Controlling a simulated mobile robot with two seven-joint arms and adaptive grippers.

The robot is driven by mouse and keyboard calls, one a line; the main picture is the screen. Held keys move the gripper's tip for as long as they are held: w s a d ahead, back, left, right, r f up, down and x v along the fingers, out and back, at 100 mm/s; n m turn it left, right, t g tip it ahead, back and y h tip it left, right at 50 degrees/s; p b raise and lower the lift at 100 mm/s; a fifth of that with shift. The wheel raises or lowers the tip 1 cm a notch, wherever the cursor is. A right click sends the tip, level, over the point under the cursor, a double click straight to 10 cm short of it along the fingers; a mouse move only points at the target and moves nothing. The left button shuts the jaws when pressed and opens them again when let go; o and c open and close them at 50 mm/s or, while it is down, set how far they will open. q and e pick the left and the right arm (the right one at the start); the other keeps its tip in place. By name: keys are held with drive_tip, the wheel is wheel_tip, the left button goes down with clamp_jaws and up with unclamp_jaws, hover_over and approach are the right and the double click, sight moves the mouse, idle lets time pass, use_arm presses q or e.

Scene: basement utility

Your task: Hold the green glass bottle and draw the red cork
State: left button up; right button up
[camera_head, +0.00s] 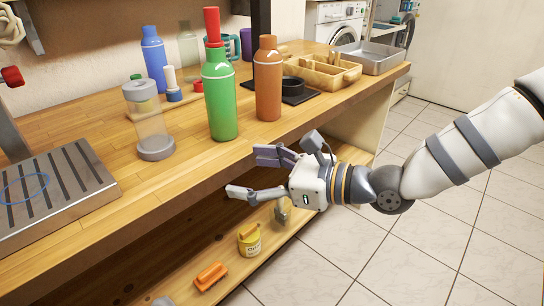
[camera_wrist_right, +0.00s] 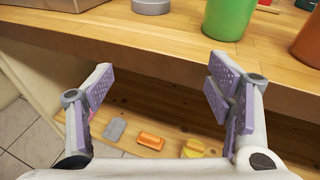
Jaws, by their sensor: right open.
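The green glass bottle (camera_head: 220,108) stands upright on the wooden bench, near its front edge. The red cork (camera_head: 212,26) is in its mouth and sticks up tall. The bottle's lower part also shows at the top right of the right wrist view (camera_wrist_right: 229,16); its cork is out of that frame. My right gripper (camera_head: 249,172) is open and empty, in front of the bench edge, below and right of the bottle in the head view, not touching it. Its spread fingers also show in the right wrist view (camera_wrist_right: 160,92). My left gripper is not in view.
An orange-brown bottle (camera_head: 268,85) stands right of the green one, a clear cylinder with a grey base (camera_head: 150,125) left of it. A blue bottle (camera_head: 154,60) is behind. A slatted metal tray (camera_head: 50,200) lies left. The lower shelf holds a yellow jar (camera_head: 250,243).

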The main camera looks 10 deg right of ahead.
sight(220, 101)
drive_tip(key=w+d+r+m+t, duration=0.35)
drive_tip(key=w+r, duration=0.25)
drive_tip(key=r, duration=0.2)
drive_tip(key=shift+t+h, duration=0.4)
drive_tip(key=shift+t, duration=0.05)
drive_tip(key=x, duration=1.1)
drive_tip(key=shift+a+f, duration=0.25)
drive_tip(key=shift+a, duration=0.2)
drive_tip(key=c, duration=1.6)
